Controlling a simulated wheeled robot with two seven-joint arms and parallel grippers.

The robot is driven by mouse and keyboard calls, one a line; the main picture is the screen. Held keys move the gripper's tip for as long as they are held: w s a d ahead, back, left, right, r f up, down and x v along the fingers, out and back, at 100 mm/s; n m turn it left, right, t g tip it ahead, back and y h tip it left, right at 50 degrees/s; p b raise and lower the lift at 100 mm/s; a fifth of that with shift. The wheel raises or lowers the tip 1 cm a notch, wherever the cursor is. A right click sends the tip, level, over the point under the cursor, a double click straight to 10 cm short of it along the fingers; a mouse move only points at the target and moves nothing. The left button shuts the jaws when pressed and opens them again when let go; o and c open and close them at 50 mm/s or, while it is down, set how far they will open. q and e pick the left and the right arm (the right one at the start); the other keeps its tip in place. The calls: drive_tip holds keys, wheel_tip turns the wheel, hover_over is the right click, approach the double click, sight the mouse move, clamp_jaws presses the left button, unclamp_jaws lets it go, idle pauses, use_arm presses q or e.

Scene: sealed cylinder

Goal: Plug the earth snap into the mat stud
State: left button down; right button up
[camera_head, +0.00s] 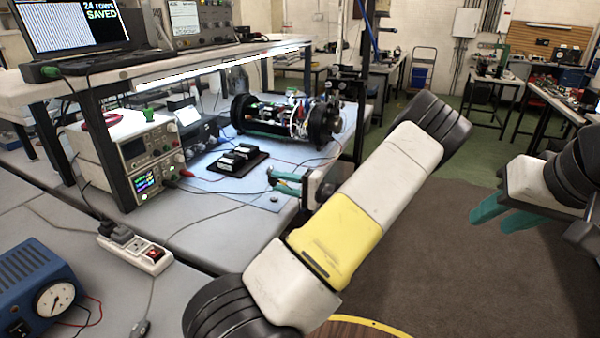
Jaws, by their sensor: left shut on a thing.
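My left gripper (272,179), with teal fingers, reaches in over the right side of the blue mat (225,196). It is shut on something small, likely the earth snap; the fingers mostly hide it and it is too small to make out. A small dark round spot on the mat, probably the mat stud (274,199), lies just below the fingertips and apart from them. My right gripper (490,220) is off to the right over the floor, its two teal fingers apart and empty.
A black tray with dark blocks (237,160) sits on the mat left of my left gripper. An open cylinder with wiring (285,117) lies behind. Bench instruments (140,155) and a power strip (135,252) stand left. A shelf post rises right of the cylinder.

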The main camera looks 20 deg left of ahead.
use_arm(q)
drive_tip(key=shift+f, duration=1.85)
drive_tip(key=shift+s, duration=0.1)
